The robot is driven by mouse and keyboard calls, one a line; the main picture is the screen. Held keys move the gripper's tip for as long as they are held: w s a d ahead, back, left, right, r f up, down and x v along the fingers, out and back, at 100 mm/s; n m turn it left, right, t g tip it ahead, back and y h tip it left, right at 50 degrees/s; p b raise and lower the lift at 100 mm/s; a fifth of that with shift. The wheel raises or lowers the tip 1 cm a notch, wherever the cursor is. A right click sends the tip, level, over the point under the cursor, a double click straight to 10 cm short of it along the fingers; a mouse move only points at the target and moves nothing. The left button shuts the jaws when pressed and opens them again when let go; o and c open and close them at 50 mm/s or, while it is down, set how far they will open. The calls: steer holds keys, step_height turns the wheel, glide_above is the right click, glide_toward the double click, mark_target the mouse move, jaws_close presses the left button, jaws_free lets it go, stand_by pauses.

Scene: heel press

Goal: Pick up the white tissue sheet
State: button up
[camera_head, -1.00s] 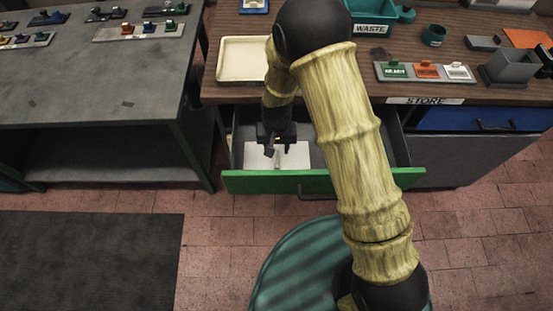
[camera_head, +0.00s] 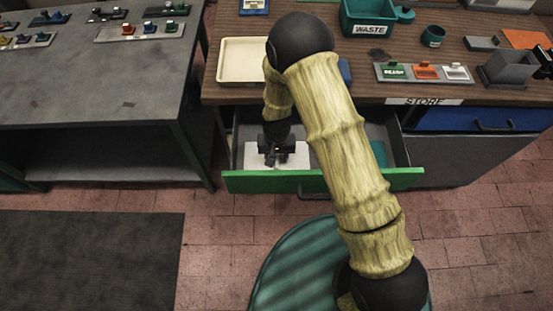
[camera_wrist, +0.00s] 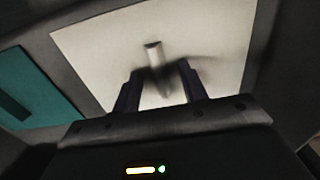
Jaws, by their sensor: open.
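The white tissue sheet (camera_head: 299,158) lies flat in the open drawer with the green front, at the drawer's left side. In the wrist view the sheet (camera_wrist: 215,45) fills the upper middle, and a small pale upright piece (camera_wrist: 153,55) rises from its middle. My gripper (camera_head: 272,158) is down in the drawer over the sheet. In the wrist view its two dark fingers (camera_wrist: 157,85) are apart, one on each side of the pale piece. I cannot tell whether the fingertips touch the sheet.
The green drawer front (camera_head: 330,181) and the drawer's walls surround my gripper. A teal flat item (camera_wrist: 35,85) lies beside the sheet in the drawer. A cream tray (camera_head: 228,80), a WASTE bin (camera_head: 352,25) and colored blocks stand on the worktop above.

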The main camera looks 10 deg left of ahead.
mark_target(277, 158)
stand_by(0.4)
jaws_close()
steer(key=shift+r, duration=0.15)
step_height(277, 158, up, 18)
steer(key=b, duration=0.1)
stand_by(0.5)
stand_by(0.4)
